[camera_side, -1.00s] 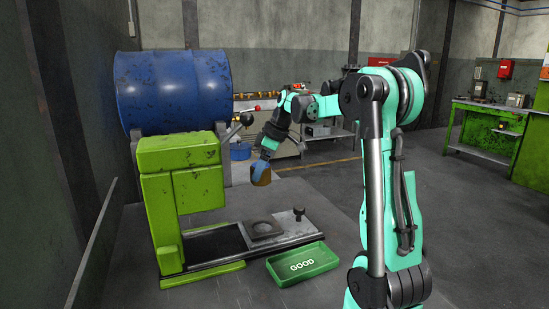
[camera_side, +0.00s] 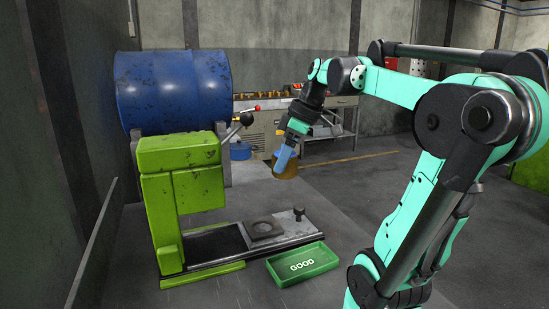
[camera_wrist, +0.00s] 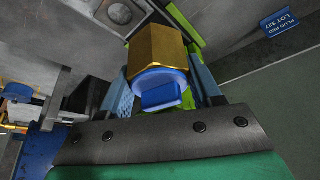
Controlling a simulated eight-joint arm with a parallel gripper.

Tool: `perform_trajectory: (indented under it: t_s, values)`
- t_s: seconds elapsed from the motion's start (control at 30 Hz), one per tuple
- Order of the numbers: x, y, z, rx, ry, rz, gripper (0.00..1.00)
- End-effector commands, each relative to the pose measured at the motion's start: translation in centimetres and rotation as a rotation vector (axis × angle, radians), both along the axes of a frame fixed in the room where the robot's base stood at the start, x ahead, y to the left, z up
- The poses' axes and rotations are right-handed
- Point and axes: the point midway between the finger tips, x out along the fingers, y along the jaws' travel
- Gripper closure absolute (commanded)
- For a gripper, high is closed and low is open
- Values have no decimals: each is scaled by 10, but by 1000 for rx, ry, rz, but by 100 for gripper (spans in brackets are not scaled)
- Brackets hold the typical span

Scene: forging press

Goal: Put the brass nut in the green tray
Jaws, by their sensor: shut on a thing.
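The brass nut (camera_wrist: 157,47) is held between the blue fingers of my gripper (camera_wrist: 160,88) in the wrist view, with a blue round part in its near end. In the side view, my gripper (camera_side: 283,163) is shut on the brass nut (camera_side: 290,169), above and behind the green tray. The green tray (camera_side: 322,266), marked GOOD, lies on the table in front of the press. It looks empty. Part of a green surface shows behind the nut in the wrist view.
The green press (camera_side: 180,165) stands left of the tray, with a dark die plate (camera_side: 262,230) and a black knob (camera_side: 299,213) on its bed. A blue drum (camera_side: 172,90) is behind it. The table right of the tray is clear.

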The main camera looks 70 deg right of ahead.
Motion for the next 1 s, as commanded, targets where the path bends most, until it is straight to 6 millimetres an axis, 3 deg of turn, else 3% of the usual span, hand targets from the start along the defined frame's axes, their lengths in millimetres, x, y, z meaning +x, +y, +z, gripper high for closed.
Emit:
perform_trajectory:
  t_s: [0.13, 0.37, 0.7, 1.0]
  values:
    - [-15, 14, -8, 0, -1, -13, 100]
    - [-21, 20, -25, 0, -1, -17, 100]
    - [-21, 20, -92, -1, -1, -17, 100]
    - [-20, 19, -140, -1, -1, -17, 100]
